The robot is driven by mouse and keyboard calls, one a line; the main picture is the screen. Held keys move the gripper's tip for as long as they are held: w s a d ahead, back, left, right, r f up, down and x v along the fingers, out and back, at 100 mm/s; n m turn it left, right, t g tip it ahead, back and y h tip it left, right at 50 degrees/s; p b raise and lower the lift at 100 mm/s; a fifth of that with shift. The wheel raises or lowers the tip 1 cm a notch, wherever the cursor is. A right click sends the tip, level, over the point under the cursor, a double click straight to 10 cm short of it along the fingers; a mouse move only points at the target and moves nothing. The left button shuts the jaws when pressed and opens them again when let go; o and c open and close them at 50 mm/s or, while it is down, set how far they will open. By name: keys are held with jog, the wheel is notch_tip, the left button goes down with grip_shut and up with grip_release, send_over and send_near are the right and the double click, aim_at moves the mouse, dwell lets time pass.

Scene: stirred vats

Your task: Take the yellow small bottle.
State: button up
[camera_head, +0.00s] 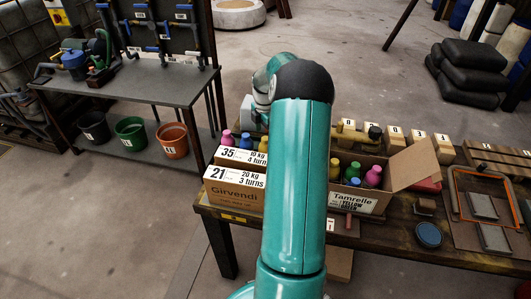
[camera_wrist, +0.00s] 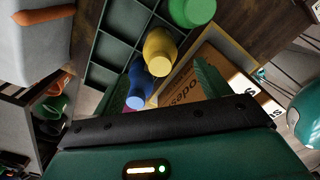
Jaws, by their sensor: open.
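In the wrist view a yellow small bottle (camera_wrist: 160,50) stands in a row between a green bottle (camera_wrist: 192,8) and a blue bottle (camera_wrist: 139,84). In the head view a yellow bottle (camera_head: 263,144) shows behind the left cartons, partly hidden by my arm; another yellow bottle (camera_head: 334,168) is in the open carton at right. My gripper (camera_wrist: 152,88) is open, above the row, with the yellow bottle beyond the jaws. Nothing is visibly held. In the head view my arm hides the gripper.
Two closed cartons (camera_head: 234,190) stand at the bench's left end. An open carton (camera_head: 358,202) with several bottles is at right. A dark divided tray (camera_wrist: 113,50) lies beside the bottle row. A metal frame (camera_head: 484,205) and blue lid (camera_head: 428,235) occupy the right side.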

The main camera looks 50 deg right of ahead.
aim_at(266, 144)
notch_tip(266, 144, down, 7)
jog(key=shift+s+d+r, duration=0.1)
jog(key=shift+r, duration=0.05)
jog(key=shift+c, duration=0.5)
jog(key=c, duration=1.2)
jog(key=shift+o, duration=0.2)
jog(key=shift+r, duration=0.15)
